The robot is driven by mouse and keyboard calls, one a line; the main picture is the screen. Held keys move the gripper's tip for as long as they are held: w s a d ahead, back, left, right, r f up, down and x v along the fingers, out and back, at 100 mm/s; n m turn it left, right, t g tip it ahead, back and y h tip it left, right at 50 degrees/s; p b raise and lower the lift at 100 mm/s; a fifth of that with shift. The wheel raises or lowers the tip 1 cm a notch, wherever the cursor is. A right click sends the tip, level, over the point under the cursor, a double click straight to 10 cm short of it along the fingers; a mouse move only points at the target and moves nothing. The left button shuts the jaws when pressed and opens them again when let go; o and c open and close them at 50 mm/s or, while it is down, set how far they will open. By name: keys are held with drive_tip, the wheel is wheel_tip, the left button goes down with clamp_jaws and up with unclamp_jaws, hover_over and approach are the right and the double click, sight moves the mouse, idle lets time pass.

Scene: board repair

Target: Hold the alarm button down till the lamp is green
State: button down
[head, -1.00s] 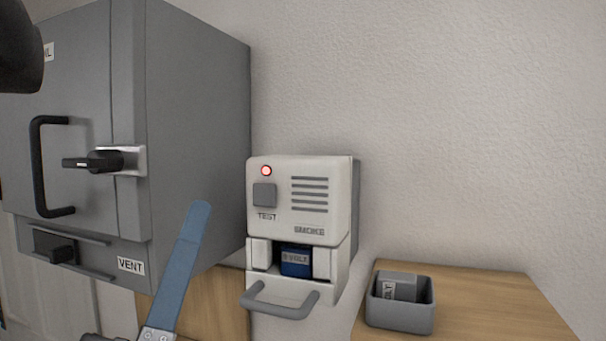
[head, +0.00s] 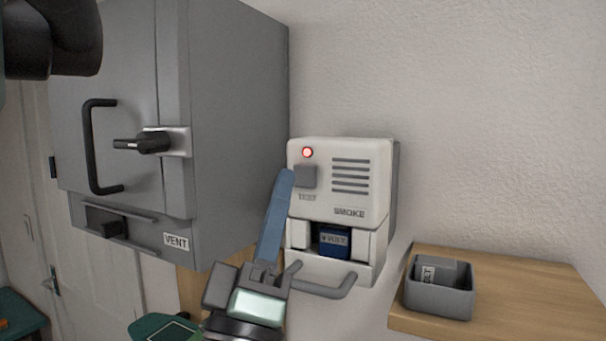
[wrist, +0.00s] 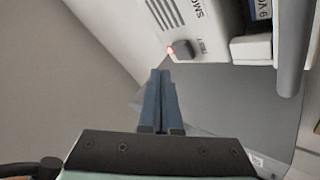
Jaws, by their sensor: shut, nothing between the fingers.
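The white smoke alarm (head: 372,147) is on the wall, with its lamp (head: 307,152) lit red. Its square grey test button (head: 306,177) is below the lamp. The button (wrist: 183,50) and alarm (wrist: 222,17) also show in the wrist view. My gripper (head: 284,176) is shut and empty, its blue fingers upright with the tips beside the button's left edge in the head view. In the wrist view the fingertips (wrist: 159,72) appear just short of the button. I cannot tell whether they touch it. The alarm's lower drawer is open, with a blue battery (head: 335,241) in it.
A grey cabinet (head: 225,130) with a black handle and a vent label stands to the left. A wooden shelf (head: 530,290) at the right holds a grey bin (head: 438,300) with a grey battery (head: 440,270). The drawer handle (head: 325,289) juts out near my gripper.

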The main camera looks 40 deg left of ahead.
sight(303, 165)
drive_tip(key=shift+w+a, duration=0.25)
drive_tip(key=shift+w, duration=0.7)
drive_tip(key=shift+w, duration=0.15)
idle(1.3)
drive_tip(key=shift+w+a, duration=0.1)
drive_tip(key=shift+w, duration=0.15)
drive_tip(key=shift+w+b, duration=0.35)
drive_tip(key=shift+w, duration=0.05)
idle(2.2)
idle(0.4)
drive_tip(key=shift+s, duration=0.85)
drive_tip(key=s, duration=0.2)
drive_tip(key=s+d, duration=0.1)
drive_tip(key=s, duration=0.1)
drive_tip(key=shift+s+d, duration=0.2)
drive_tip(key=shift+s, duration=0.2)
